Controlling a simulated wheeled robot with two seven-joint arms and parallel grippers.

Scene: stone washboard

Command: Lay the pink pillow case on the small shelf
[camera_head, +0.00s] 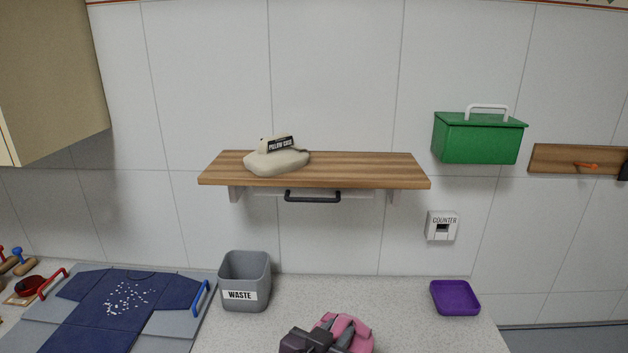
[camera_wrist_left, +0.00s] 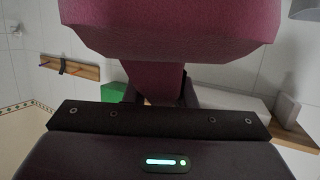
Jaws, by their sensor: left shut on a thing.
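The pink pillow case (camera_head: 354,325) is at the bottom middle of the head view, low in front of the counter. My left gripper (camera_head: 335,336) is shut on it; the fingertips are partly hidden by the cloth. In the left wrist view the pink pillow case (camera_wrist_left: 170,30) fills the top middle, close to the camera. The small shelf (camera_head: 360,170) is a wooden board on the wall, higher than and beyond the gripper. A beige folded item (camera_head: 277,160) with a "PILLOW CASE" label lies on its left part. The right part of the shelf is bare. My right gripper is not in view.
A black bar handle (camera_head: 312,197) hangs under the shelf. A grey waste bin (camera_head: 245,275) stands on the counter, with a purple tray (camera_head: 455,298) at the right. A green box (camera_head: 478,138) is on the wall. A blue shirt (camera_head: 110,300) lies on a board at left.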

